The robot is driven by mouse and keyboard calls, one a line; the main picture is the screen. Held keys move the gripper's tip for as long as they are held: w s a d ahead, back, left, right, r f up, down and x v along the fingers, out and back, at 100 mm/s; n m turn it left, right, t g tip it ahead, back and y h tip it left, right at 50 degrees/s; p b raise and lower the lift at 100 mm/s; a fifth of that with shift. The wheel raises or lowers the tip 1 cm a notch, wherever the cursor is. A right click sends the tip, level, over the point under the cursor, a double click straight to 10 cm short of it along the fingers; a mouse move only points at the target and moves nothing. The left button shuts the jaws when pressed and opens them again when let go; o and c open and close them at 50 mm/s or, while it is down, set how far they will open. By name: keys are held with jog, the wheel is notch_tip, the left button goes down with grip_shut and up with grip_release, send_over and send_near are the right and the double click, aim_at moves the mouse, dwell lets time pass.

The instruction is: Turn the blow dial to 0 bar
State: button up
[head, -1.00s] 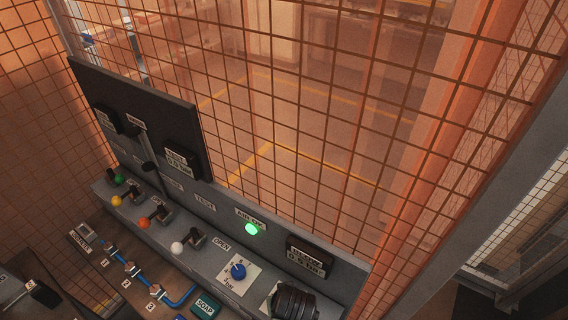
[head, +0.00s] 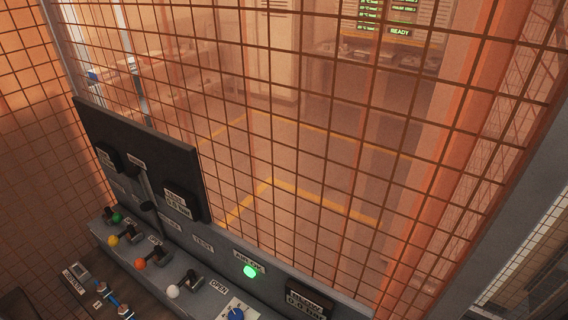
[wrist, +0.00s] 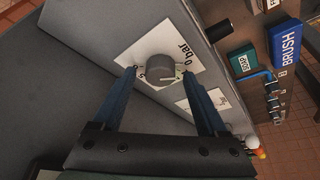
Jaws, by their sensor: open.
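A grey round dial (wrist: 160,68) sits on a white plate (wrist: 145,45) marked "0 bar" in the wrist view. A pale line on the dial points toward the right of the picture; its exact setting is too small to read. I cannot tell if this is the blow dial. My gripper (wrist: 158,74) is open, its two blue fingers on either side of the dial; I cannot tell if they touch it. The head view does not show my gripper. There, a blue dial (head: 236,314) on a white plate is cut by the bottom edge.
The head view shows a grey panel with levers having green, yellow, orange and white (head: 173,291) knobs, a lit green lamp (head: 250,271) and a wire mesh fence behind. In the wrist view, a blue brush box (wrist: 286,45) and a teal soap box (wrist: 243,60) are at right.

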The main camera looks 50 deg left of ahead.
jog(key=shift+r, duration=0.1)
jog(key=b+v, duration=0.1)
jog(key=v, duration=1.1)
jog(key=shift+r, duration=0.4)
jog(key=shift+s, duration=0.1)
